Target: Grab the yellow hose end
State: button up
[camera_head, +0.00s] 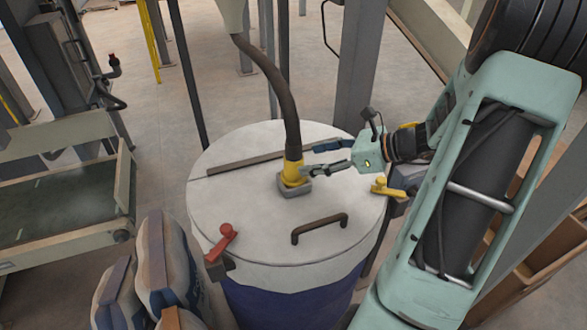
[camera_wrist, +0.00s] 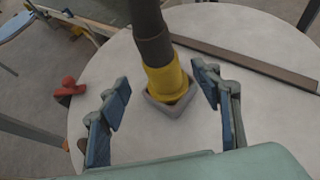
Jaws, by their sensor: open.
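The yellow hose end (camera_head: 292,172) sits upright in a grey square socket (camera_head: 294,188) on the white drum lid (camera_head: 250,215). A dark hose (camera_head: 275,85) runs up from it to a pale funnel. My gripper (camera_head: 306,160) reaches in from the right, its fingers close beside the yellow end. In the wrist view the yellow hose end (camera_wrist: 167,83) stands ahead between the two spread blue fingers of my gripper (camera_wrist: 163,88), with a gap on each side. The fingers are open and hold nothing.
The lid carries a dark handle (camera_head: 320,228), a red lever (camera_head: 222,242) at left, a yellow lever (camera_head: 387,188) at right and a flat bar (camera_head: 245,163) behind. Filled sacks (camera_head: 160,265) stand at lower left. A grey post (camera_head: 358,65) rises behind the drum.

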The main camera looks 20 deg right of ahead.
aim_at(302, 158)
jog(key=x, duration=0.6)
jog(key=shift+w+a+p, duration=0.25)
jog(key=shift+w+p, duration=0.1)
jog(key=shift+w, duration=0.05)
jog(key=c, duration=1.3)
jog(key=shift+c, duration=0.8)
jog(key=shift+r, duration=0.2)
